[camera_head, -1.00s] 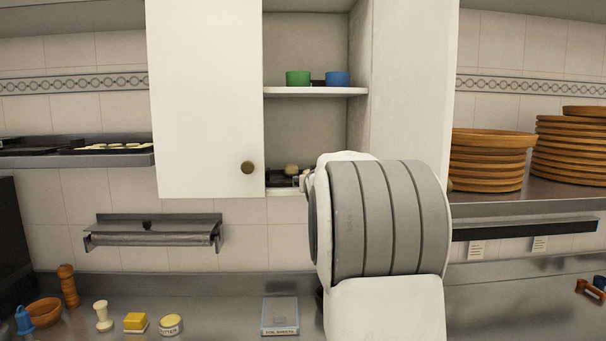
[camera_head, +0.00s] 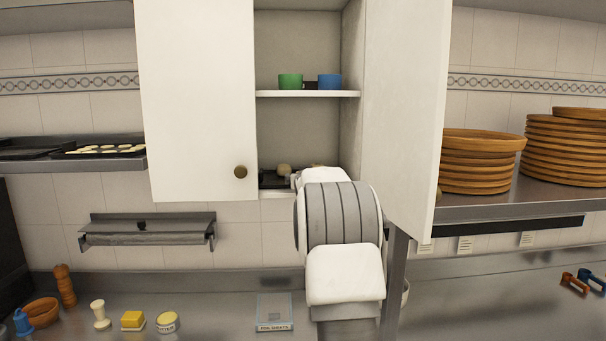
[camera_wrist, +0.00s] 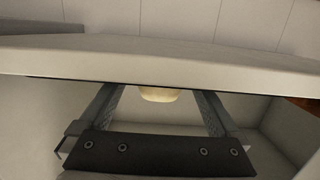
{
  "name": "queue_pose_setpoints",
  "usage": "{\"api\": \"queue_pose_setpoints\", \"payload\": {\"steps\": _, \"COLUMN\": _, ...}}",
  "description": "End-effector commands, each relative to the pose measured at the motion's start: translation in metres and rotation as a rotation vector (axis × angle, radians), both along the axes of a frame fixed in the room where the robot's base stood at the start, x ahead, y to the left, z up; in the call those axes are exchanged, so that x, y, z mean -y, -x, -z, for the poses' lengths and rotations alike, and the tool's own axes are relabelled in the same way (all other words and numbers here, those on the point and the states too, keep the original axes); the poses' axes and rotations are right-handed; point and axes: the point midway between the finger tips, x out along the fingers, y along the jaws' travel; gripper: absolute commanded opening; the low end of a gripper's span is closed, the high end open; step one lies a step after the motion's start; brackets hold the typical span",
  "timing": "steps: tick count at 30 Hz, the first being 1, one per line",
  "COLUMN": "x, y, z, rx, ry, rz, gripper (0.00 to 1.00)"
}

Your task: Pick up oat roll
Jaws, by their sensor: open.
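A pale, round roll (camera_head: 284,169) sits on a dark tray (camera_head: 268,181) on the cabinet's bottom shelf. A second pale piece shows just behind my arm, mostly hidden; I cannot tell which is the oat roll. In the wrist view a cream-coloured roll (camera_wrist: 158,95) shows between the two fingers, its upper part cut off by a white board edge (camera_wrist: 170,55). My gripper (camera_wrist: 158,88) is open, with its fingers apart on either side of the roll and nothing visibly held. In the head view my arm hides most of the gripper.
White cabinet doors stand left (camera_head: 197,100) and right (camera_head: 405,110) of the opening. A green cup (camera_head: 290,81) and a blue cup (camera_head: 329,81) stand on the upper shelf. The counter below holds several small items.

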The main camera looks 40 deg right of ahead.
Motion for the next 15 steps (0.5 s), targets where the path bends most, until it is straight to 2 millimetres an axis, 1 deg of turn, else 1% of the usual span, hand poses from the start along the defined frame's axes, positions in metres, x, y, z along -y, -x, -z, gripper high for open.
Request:
{"api": "queue_pose_setpoints", "payload": {"steps": 3, "x": 0.0031, "y": -0.0048, "z": 0.0006, "rx": 0.0, "ry": 0.0, "rz": 0.0, "gripper": 0.97}}
{"api": "queue_pose_setpoints", "payload": {"steps": 10, "x": 0.0034, "y": -0.0054, "z": 0.0015, "rx": 0.0, "ry": 0.0, "rz": 0.0, "gripper": 0.97}}
{"api": "queue_pose_setpoints", "payload": {"steps": 11, "x": 0.0034, "y": -0.0054, "z": 0.0015, "rx": 0.0, "ry": 0.0, "rz": 0.0, "gripper": 0.96}}
{"api": "queue_pose_setpoints", "payload": {"steps": 15, "x": 0.0034, "y": -0.0053, "z": 0.0015, "rx": 0.0, "ry": 0.0, "rz": 0.0, "gripper": 0.7}}
